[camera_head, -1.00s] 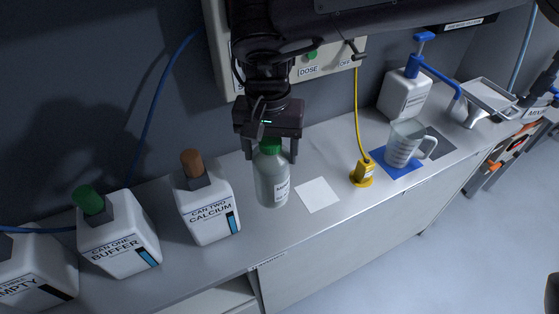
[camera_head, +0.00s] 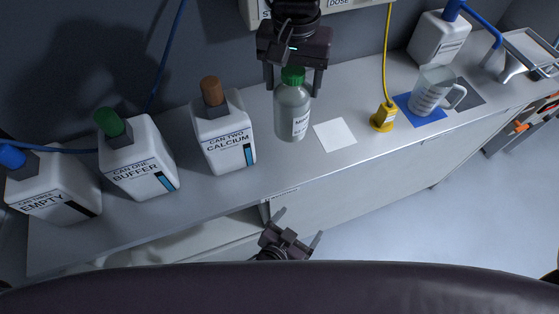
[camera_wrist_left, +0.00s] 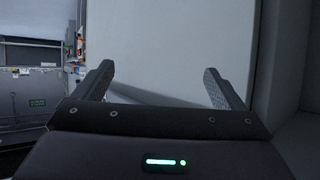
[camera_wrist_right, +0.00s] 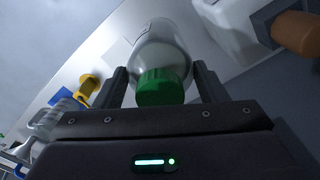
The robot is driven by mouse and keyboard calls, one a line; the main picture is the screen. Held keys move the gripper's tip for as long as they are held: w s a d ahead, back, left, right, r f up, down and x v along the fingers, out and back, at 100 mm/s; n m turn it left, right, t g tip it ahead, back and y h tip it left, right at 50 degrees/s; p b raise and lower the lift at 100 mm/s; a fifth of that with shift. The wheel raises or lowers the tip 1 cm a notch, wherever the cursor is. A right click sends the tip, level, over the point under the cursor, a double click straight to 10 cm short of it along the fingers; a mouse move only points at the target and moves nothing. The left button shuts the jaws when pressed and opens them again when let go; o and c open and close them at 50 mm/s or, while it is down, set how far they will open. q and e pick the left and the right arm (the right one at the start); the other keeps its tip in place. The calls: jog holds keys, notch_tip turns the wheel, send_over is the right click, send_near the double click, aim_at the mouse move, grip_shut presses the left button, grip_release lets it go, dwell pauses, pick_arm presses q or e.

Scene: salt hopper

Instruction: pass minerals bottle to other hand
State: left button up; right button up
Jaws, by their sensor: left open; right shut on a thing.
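The minerals bottle (camera_head: 292,112) is a clear grey bottle with a green cap and a white label, upright at the bench in the head view. My right gripper (camera_head: 293,82) comes from above and is shut on it near the cap. The right wrist view shows the bottle (camera_wrist_right: 161,62) between the fingers, green cap nearest. I cannot tell whether its base touches the bench. My left gripper (camera_head: 293,238) is open and empty, in front of the bench edge and well apart from the bottle. In the left wrist view its fingers (camera_wrist_left: 160,85) are spread before a pale panel.
White cans labelled calcium (camera_head: 224,141), buffer (camera_head: 139,160) and empty (camera_head: 52,187) stand left of the bottle. To its right are a white square (camera_head: 335,135), a yellow plug (camera_head: 383,117), a measuring jug (camera_head: 432,92) on a blue mat and a white pump container (camera_head: 438,40).

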pick_arm(q)
jog(key=d+r+n+t+h, duration=0.1)
jog(key=d+r+t+h, duration=0.15)
jog(key=r, duration=1.25)
jog(key=n+t+y, duration=0.3)
jog(key=t+y, duration=0.2)
send_near(293, 114)
notch_tip(293, 114, down, 5)
jog(key=w, duration=0.2)
jog(key=x, duration=1.1)
jog(key=shift+w+r, duration=0.1)
jog(key=shift+w, duration=0.15)
jog(key=shift+d, duration=0.1)
jog(key=c, duration=1.3)
jog(key=shift+r, duration=0.15)
jog(key=shift+c, duration=0.6)
pick_arm(e)
jog(key=o, duration=1.9)
